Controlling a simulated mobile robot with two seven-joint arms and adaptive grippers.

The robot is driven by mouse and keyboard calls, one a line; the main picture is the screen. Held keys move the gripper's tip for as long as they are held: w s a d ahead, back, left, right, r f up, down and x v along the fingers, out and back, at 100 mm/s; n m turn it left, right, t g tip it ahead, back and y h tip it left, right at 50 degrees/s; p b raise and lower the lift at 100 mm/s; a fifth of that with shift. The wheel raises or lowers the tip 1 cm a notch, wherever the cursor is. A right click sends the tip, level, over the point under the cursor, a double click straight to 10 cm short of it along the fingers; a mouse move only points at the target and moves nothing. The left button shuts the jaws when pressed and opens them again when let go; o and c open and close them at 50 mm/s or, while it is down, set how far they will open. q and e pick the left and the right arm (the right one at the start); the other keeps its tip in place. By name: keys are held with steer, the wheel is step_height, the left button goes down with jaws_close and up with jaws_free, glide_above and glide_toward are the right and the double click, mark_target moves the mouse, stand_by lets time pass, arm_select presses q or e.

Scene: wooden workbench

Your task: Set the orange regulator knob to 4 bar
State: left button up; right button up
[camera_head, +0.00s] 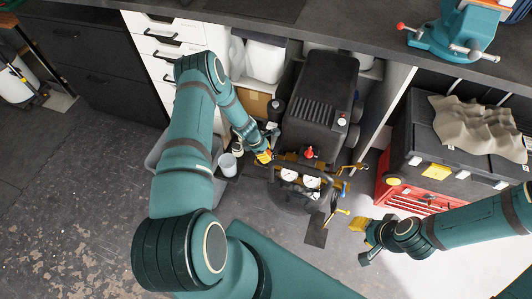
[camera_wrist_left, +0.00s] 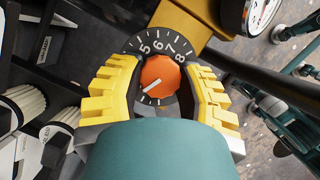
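The orange regulator knob (camera_wrist_left: 160,77) sits on a black dial with white numbers in the left wrist view. The numbers 5 to 8 show along its top; the lower numbers are hidden or unreadable. The knob's white pointer line slants to the lower left, away from those numbers. My left gripper (camera_wrist_left: 162,88) has its yellow fingers on either side of the knob, with narrow gaps showing. In the head view my left gripper (camera_head: 264,156) is at the left of the compressor's (camera_head: 318,90) front. My right gripper (camera_head: 363,240) appears open and empty, to the compressor's right.
Two white gauges (camera_head: 300,178) sit at the compressor's front, below a red knob (camera_head: 309,152). One gauge (camera_wrist_left: 262,14) is close to the upper right of the dial. A grey cup (camera_head: 228,164) stands left of the compressor. A red toolbox (camera_head: 415,200) stands to the right.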

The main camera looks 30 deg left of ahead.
arm_select(q)
steer(key=shift+c, duration=0.9)
steer(key=shift+m, duration=0.3)
steer(key=m+g, duration=0.1)
steer(key=m, duration=0.1)
steer(key=m+g, duration=0.1)
steer(key=m, duration=0.2)
steer(key=shift+w+h, duration=0.1)
steer(key=shift+h, duration=0.2)
steer(key=m+g, duration=0.1)
steer(key=m, duration=0.2)
steer(key=m+g, duration=0.1)
steer(key=m, duration=0.3)
steer(key=shift+g, duration=0.4)
steer(key=o, duration=1.2)
